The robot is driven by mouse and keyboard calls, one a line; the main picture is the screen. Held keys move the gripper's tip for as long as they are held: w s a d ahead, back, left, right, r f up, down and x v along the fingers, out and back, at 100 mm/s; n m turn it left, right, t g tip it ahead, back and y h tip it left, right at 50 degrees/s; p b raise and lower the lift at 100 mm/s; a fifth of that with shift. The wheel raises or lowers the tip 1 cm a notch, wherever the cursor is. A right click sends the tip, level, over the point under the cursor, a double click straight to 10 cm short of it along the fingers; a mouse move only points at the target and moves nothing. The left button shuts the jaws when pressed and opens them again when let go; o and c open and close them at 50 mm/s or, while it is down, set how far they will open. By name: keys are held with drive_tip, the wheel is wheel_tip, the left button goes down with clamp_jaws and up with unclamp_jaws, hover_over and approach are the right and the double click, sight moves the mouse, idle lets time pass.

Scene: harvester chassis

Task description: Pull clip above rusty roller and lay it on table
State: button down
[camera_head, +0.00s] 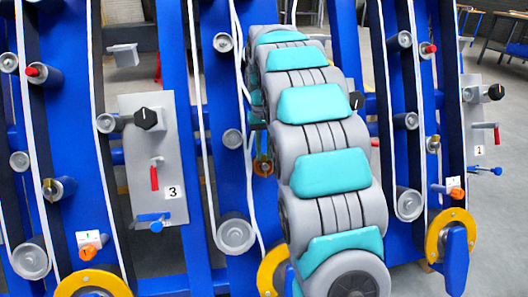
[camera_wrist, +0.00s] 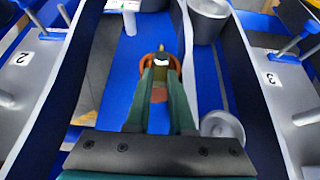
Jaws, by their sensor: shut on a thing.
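My gripper (camera_wrist: 160,68) has its two dark green fingers converging in the middle of the wrist view, on the blue upright. The orange-brown rusty roller (camera_wrist: 147,62) shows around and just beyond the fingertips. A small clip is pinched between the tips; they cover most of it, so its shape and whether it still touches the frame cannot be told. In the head view, the rusty roller (camera_head: 264,168) sits on the central blue upright left of my arm. My gripper (camera_head: 262,153) is right above and against it, partly hidden by the arm.
A grey roller (camera_head: 235,235) lies below and a smaller one (camera_head: 233,138) beside my gripper. White belts run along the uprights. A grey panel (camera_head: 130,200) with a black knob and red lever stands left. A table (camera_head: 500,40) is at the far right back.

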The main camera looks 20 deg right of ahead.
drive_tip(key=shift+w+d+r+p, duration=0.1)
drive_tip(key=shift+w+r+p, duration=0.45)
drive_tip(key=shift+r+p, duration=0.35)
drive_tip(key=shift+w+d+r+p, duration=0.1)
drive_tip(key=shift+w+r+p, duration=0.5)
drive_tip(key=shift+r, duration=0.5)
drive_tip(key=shift+w+d+r+p, duration=0.1)
drive_tip(key=shift+w+r+p, duration=0.55)
drive_tip(key=shift+r, duration=0.35)
drive_tip(key=shift+s, duration=0.15)
